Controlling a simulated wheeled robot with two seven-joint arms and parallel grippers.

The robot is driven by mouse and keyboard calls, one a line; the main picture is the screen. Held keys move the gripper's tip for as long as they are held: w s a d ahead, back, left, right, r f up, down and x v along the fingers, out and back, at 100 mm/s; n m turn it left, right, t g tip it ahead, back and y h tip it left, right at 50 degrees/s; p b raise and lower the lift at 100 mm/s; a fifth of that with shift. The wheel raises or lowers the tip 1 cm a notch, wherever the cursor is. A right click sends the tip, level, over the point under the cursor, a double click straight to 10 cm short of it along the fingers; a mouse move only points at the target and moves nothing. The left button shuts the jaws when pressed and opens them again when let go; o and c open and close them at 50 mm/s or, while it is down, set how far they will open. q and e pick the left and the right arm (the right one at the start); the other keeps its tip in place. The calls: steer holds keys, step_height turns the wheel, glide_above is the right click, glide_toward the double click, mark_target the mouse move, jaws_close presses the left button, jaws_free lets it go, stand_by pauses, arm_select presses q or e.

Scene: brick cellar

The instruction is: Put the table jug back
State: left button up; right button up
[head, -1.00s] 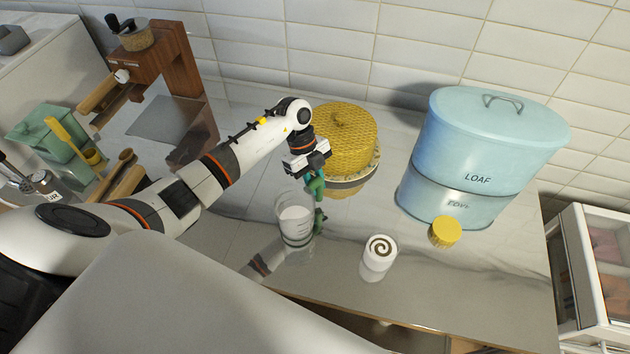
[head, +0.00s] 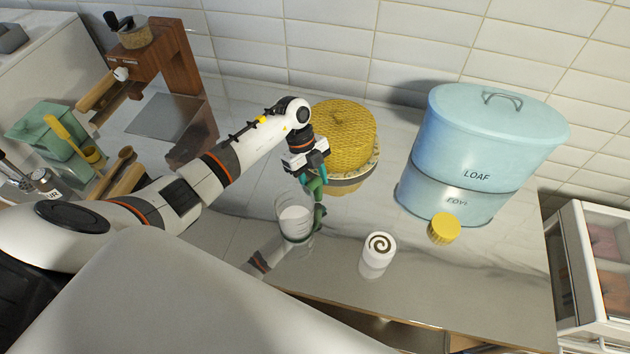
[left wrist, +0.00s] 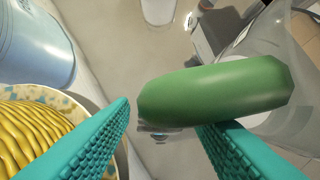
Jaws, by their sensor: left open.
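The table jug (head: 294,222) is clear, with pale contents or markings, and stands upright on the worktop. The jug's clear wall (left wrist: 290,105) shows at right. My right gripper is not in view.
The yellow woven-look dome (head: 343,138) on a patterned plate stands right behind the gripper. A blue LOAF bin (head: 475,165), a yellow lid-like piece (head: 443,229) and a white swirl-topped cup (head: 376,255) stand to the right. A wooden coffee machine (head: 175,90) stands at left.

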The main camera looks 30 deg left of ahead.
arm_select(q)
steer(key=b+v, duration=0.2)
steer(key=v, duration=0.9)
steer(key=shift+r, duration=0.2)
